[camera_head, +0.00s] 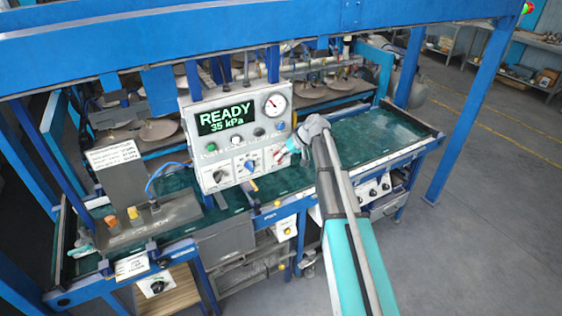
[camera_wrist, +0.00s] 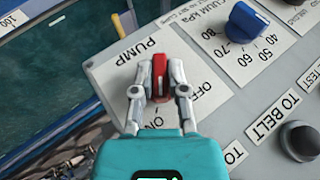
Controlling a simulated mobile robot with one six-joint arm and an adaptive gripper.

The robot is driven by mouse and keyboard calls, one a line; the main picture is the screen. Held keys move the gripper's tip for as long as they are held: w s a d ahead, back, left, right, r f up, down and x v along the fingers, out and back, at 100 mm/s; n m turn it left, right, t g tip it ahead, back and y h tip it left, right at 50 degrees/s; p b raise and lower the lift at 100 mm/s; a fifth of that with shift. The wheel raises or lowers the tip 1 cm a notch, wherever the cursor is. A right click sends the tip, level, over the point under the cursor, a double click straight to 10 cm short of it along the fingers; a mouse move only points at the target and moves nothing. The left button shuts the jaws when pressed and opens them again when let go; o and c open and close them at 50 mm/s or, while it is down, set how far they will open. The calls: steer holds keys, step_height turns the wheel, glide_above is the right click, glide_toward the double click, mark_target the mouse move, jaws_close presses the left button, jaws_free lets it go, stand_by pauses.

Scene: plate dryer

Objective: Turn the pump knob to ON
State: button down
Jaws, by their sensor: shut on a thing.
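The red pump knob (camera_wrist: 160,72) sits on a white label plate (camera_wrist: 112,68) marked PUMP, OFF and ON. In the wrist view its long bar runs up and down the picture, with its lower end towards the ON marking. The OFF marking lies to its lower right. My gripper (camera_wrist: 160,88) is shut on the knob, one finger on each side.
A blue vacuum knob (camera_wrist: 245,22) is beside the pump plate, and a dark round button (camera_wrist: 299,140) is below it. The panel's display (camera_head: 226,117) reads READY, 35 kPa. A pressure gauge (camera_head: 275,105) is above my gripper. A green work surface (camera_head: 375,137) extends to the right.

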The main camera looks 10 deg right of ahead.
steer(key=shift+d+f+g+y+b, duration=0.15)
steer(key=shift+g+y+b, duration=0.15)
steer(key=shift+y+b, duration=0.6)
steer(key=shift+m, duration=0.3)
steer(key=c, duration=0.7)
jaws_free()
steer(key=shift+o, duration=0.2)
steer(key=shift+r+p, duration=0.2)
steer(key=shift+p, duration=0.25)
